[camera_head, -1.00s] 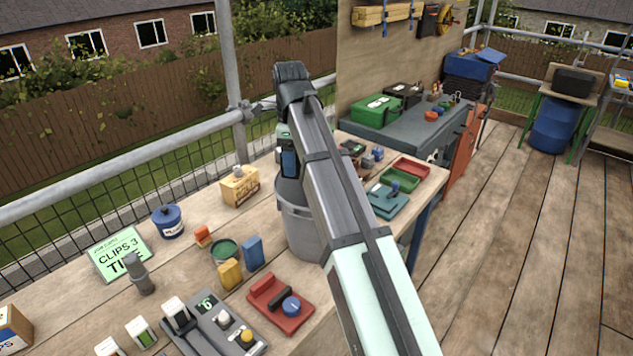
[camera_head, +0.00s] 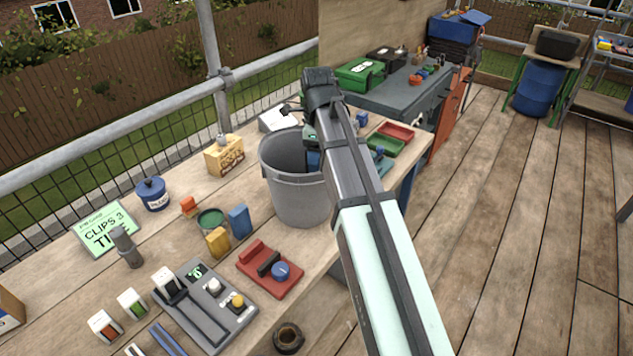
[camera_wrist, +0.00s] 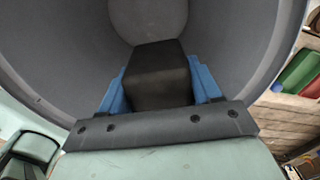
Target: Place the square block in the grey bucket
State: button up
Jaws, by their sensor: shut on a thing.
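My gripper (camera_wrist: 160,88) is shut on a dark square block (camera_wrist: 158,72) in the wrist view, with blue fingers on both sides of it. The block is over the mouth of the grey bucket (camera_wrist: 235,45), whose inner wall and round bottom fill most of that view. In the head view the grey bucket (camera_head: 297,195) stands on the wooden bench, and my arm reaches over its right side. The block is hidden behind my arm there. I cannot tell how deep the block is in the bucket.
On the bench left of the bucket are a yellow box (camera_head: 224,155), a blue pot (camera_head: 152,194), a green tin (camera_head: 210,222), a blue block (camera_head: 239,221) and a red tray (camera_head: 270,270). Green and red trays (camera_head: 397,132) lie behind my arm at right.

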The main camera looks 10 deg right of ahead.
jog(key=shift+f, duration=4.9)
jog(key=shift+f, duration=0.55)
jog(key=o, duration=1)
jog(key=shift+c, duration=0.2)
jog(key=shift+r, duration=0.1)
notch_tip(320, 180, up, 13)
